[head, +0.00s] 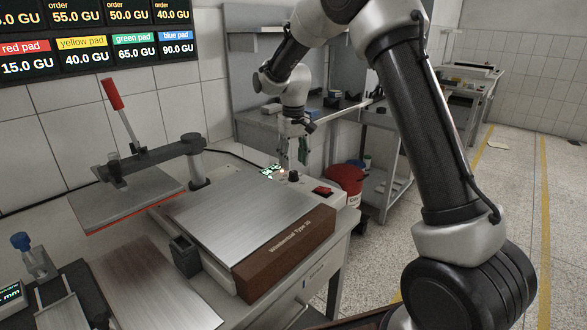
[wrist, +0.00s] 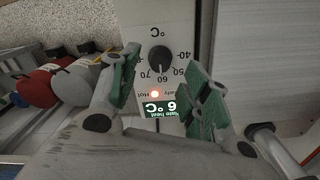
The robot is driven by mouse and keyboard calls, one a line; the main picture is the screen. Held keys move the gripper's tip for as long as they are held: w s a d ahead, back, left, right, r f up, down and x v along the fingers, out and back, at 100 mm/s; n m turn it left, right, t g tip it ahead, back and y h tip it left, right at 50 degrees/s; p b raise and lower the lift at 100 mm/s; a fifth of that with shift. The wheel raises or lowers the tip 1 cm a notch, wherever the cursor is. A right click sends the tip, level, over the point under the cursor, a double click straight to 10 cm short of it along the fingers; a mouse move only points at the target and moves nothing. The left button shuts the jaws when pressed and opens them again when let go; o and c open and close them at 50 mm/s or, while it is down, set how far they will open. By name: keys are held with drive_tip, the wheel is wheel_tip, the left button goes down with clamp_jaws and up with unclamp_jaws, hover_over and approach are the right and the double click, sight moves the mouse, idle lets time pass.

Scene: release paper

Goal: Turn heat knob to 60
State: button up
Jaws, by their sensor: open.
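The heat knob (wrist: 160,57) is a round black dial on a white panel, with upside-down numbers from 40 to 70 along its lower and right sides. I cannot read its setting surely. In the head view, my gripper (head: 297,150) hangs just above the small black knob (head: 293,177) at the hot plate's back corner.
The metal hot plate (head: 250,215) has a red switch (head: 322,191) beside the knob. A press with a red handle (head: 112,94) stands to the left. A red bucket (head: 345,180) is behind on the right.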

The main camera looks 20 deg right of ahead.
sight(293, 172)
wheel_tip(293, 172, up, 8)
drive_tip(key=shift+w+r, duration=0.1)
idle(0.4)
drive_tip(key=s+d+r+t, duration=0.1)
drive_tip(key=s+d, duration=0.4)
drive_tip(key=s, duration=0.7)
drive_tip(key=s+d+r+m+t, duration=0.1)
drive_tip(key=s+d, duration=0.4)
drive_tip(key=s, duration=0.8)
drive_tip(key=s+d+r+m+t, duration=0.1)
drive_tip(key=s+d+r, duration=0.3)
drive_tip(key=s, duration=0.8)
drive_tip(key=shift+s+d+t, duration=0.15)
drive_tip(key=shift+d+t, duration=0.3)
drive_tip(key=shift+t, duration=0.25)
